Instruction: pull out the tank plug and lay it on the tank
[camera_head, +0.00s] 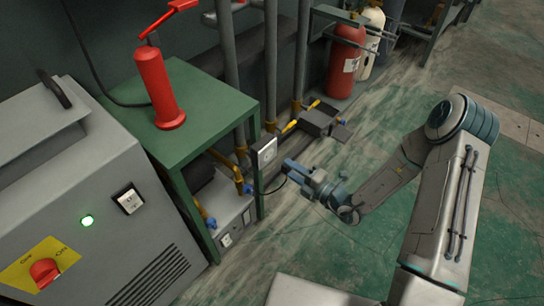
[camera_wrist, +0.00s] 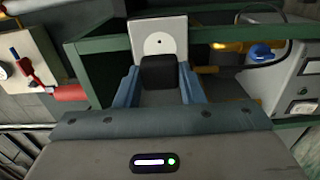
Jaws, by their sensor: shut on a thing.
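My gripper (camera_head: 290,168) is shut on a black plug (camera_wrist: 159,72), which sits between its two blue fingers. A white socket plate (camera_head: 265,151) is fixed at the right corner leg of the green stand; in the wrist view the plate (camera_wrist: 158,35) stands straight ahead, just beyond the plug. In the head view a small gap shows between the fingertips and the plate. Whether the plug's tip touches the plate is hidden. A thin black cable (camera_head: 272,190) runs from near the fingers toward the stand. Which body is the tank is unclear.
A red cylinder (camera_head: 157,85) stands on the green stand's top (camera_head: 200,105). A grey box (camera_head: 235,217) with blue fittings sits beneath. A large grey machine (camera_head: 80,190) stands left. Pipes and red and white bottles (camera_head: 345,60) line the wall.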

